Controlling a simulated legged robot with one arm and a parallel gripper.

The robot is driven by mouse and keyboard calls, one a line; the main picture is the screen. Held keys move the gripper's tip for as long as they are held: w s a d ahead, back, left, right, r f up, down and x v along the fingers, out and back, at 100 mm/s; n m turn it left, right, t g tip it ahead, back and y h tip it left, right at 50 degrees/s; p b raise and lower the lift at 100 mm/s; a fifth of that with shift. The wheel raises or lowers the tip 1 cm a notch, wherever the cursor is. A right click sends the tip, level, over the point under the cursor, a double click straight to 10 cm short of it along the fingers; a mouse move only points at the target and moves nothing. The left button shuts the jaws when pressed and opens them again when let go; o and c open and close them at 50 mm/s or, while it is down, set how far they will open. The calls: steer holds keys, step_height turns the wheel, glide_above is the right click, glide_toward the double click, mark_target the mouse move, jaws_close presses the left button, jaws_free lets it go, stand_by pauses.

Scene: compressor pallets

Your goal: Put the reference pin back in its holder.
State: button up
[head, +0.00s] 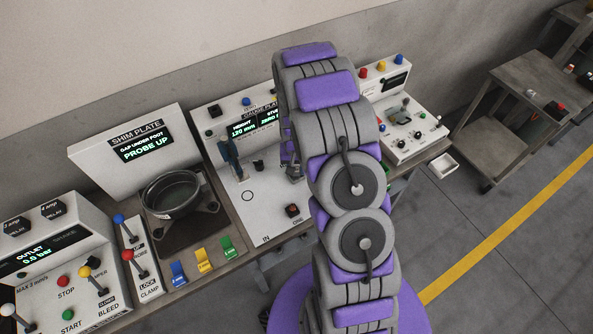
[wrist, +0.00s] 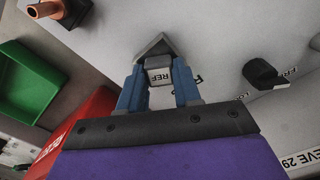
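The pin's lower end is hidden.
A green bin (wrist: 28,82) and a red box (wrist: 88,125) lie left in the wrist view, with a copper-coloured peg (wrist: 45,8) above. A black knob (wrist: 262,73) stands right. In the head view, the shim plate station (head: 125,140) stands left of the gauge station.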

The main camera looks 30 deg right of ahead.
jaws_close()
steer(key=shift+r, duration=0.15)
steer(key=shift+r+p, duration=0.95)
steer(key=shift+r, duration=1.9)
